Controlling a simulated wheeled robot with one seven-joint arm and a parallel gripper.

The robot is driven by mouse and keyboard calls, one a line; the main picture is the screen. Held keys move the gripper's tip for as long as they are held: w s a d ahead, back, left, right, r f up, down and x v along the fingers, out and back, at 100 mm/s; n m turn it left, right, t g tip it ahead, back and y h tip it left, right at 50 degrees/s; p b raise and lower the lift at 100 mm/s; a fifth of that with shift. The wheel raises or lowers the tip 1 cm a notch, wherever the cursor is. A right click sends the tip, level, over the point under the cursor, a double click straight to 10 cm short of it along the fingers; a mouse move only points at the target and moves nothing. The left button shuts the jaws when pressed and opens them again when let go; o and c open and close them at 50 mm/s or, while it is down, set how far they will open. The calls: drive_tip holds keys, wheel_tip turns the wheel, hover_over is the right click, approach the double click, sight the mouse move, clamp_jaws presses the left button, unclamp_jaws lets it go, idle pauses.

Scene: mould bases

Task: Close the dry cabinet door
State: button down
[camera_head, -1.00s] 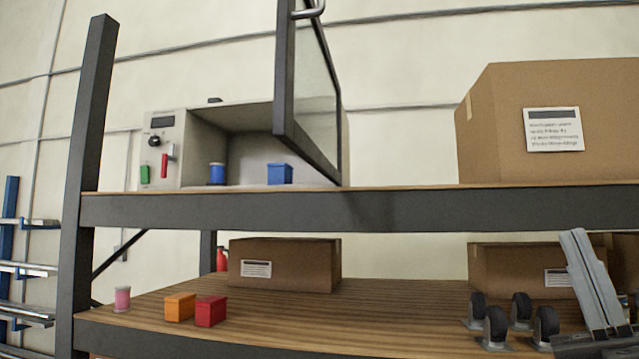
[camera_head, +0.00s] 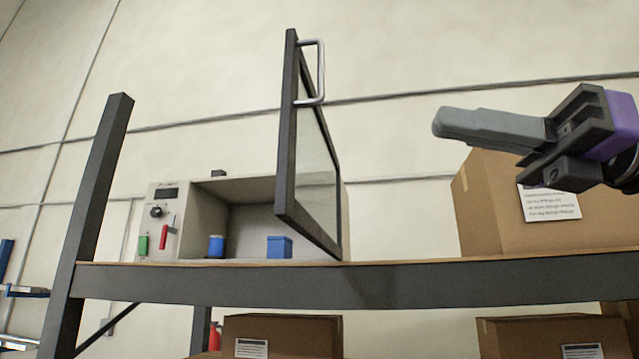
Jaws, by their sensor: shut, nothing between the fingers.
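The dry cabinet (camera_head: 262,189) stands on the upper shelf, a pale box with a control panel at its left. Its glass door (camera_head: 318,168) has a dark frame, is hinged at the right side and stands wide open toward me. A metal handle (camera_head: 321,72) is on the door's upper front edge. Inside the cabinet are a blue spool (camera_head: 216,246) and a blue box (camera_head: 279,247). My gripper (camera_head: 440,122) is at the right, its grey fingers together and pointing left toward the door. It is empty and apart from the door and handle.
A large cardboard box (camera_head: 475,205) stands on the upper shelf (camera_head: 420,283) behind my gripper. The rack's dark post (camera_head: 100,190) is at the left. More cardboard boxes (camera_head: 283,328) sit on the lower shelf. The space between my fingers and the door is clear.

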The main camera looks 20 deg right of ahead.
drive_tip(key=w+d+f+m+t+h, duration=0.1)
drive_tip(key=w+f+h, duration=0.2)
drive_tip(key=w, duration=0.1)
drive_tip(key=p, duration=0.4)
approach(292, 185)
drive_tip(key=x, duration=0.5)
drive_tip(key=shift+a+r, duration=0.15)
drive_tip(key=shift+x, duration=0.8)
